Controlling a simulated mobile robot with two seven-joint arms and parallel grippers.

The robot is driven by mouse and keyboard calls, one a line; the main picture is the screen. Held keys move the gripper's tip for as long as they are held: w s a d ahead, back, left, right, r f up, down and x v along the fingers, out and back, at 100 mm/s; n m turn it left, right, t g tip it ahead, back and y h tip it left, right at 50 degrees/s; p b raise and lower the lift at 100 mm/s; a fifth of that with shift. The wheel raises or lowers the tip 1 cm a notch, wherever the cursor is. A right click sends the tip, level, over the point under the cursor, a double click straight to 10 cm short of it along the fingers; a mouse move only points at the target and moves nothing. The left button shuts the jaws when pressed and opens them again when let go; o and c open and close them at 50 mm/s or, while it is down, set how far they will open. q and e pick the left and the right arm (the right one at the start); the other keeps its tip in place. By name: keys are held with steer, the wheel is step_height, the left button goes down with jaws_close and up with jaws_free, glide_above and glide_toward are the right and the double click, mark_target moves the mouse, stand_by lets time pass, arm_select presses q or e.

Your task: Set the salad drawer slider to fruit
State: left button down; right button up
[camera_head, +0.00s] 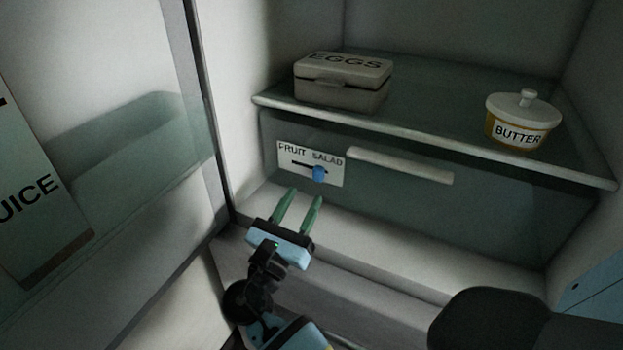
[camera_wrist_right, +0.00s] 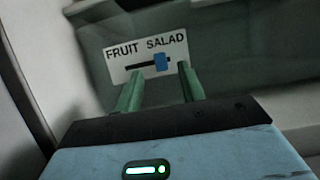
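The blue slider knob (camera_head: 319,174) sits at the SALAD end of a dark slot on a white label plate (camera_head: 311,165) marked FRUIT at left and SALAD at right. The plate is on the front of the salad drawer (camera_head: 390,195), under the shelf. In the right wrist view the knob (camera_wrist_right: 161,61) shows right of the slot's middle. My right gripper (camera_head: 301,192) is open and empty, its green fingers pointing at the plate from below and in front. In the wrist view its fingertips (camera_wrist_right: 160,77) lie either side below the knob, apparently apart from it. My left gripper is not in view.
A grey EGGS box (camera_head: 340,80) and a BUTTER dish (camera_head: 521,121) stand on the shelf (camera_head: 440,145) above. A pale handle (camera_head: 400,165) is right of the plate. A JUICE carton (camera_head: 40,190) stands in the open door at left. Space before the drawer is clear.

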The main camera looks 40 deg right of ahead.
mark_target(316, 173)
steer(key=x, duration=0.5)
steer(key=shift+w+d+r, duration=0.1)
steer(key=shift+w+d, duration=0.15)
steer(key=shift+d, duration=0.05)
jaws_close()
